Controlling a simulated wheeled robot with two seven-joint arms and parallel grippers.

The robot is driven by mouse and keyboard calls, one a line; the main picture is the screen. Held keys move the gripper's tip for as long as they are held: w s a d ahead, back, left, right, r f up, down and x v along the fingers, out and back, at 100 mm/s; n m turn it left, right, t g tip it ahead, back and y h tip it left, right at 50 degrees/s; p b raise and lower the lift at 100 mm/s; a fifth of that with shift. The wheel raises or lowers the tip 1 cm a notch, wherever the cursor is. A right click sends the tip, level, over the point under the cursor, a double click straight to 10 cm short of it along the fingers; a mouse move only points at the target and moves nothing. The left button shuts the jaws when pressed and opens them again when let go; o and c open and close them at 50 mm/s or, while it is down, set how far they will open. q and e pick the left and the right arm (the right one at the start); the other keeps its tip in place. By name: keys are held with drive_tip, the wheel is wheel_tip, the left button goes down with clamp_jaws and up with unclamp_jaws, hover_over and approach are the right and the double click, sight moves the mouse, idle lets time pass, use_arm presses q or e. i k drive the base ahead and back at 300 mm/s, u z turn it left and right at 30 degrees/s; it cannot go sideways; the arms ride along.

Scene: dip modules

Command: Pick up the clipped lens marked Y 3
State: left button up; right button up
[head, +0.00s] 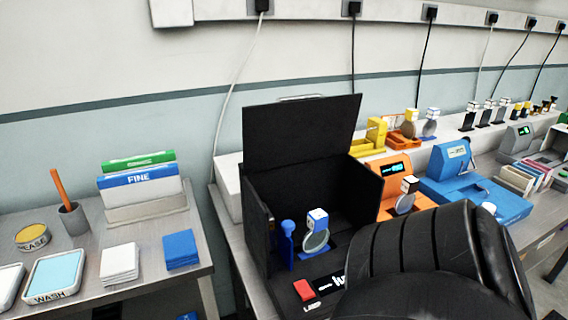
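Several clipped round lenses are in view, but their marks are too small to read, so I cannot tell which is Y 3. One lens with a white-and-blue clip (315,238) stands upright inside the open black box (262,190). Another lens with a white-and-black clip (405,202) stands at the orange device (384,172). Farther back, a lens (409,124) stands at an orange holder and another lens (431,122) at a blue holder. Neither gripper is in view. A large black link of my arm covers the lower right.
A blue bottle-shaped item (287,245) stands in the box, with a red block (304,290) at its front. A blue machine (470,180) is to the right. The left table holds a wash tray (55,275) and pads. A gap separates the two tables.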

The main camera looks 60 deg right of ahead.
sight(314, 243)
drive_tip(key=k, duration=0.9)
drive_tip(key=u, duration=1)
drive_tip(key=i, duration=0.9)
drive_tip(key=z, duration=3.15)
drive_tip(key=i, duration=0.5)
drive_tip(key=z, duration=0.4)
drive_tip(key=k, duration=0.8)
drive_tip(key=u, duration=0.45)
drive_tip(key=i, duration=0.25)
drive_tip(key=u, duration=0.15)
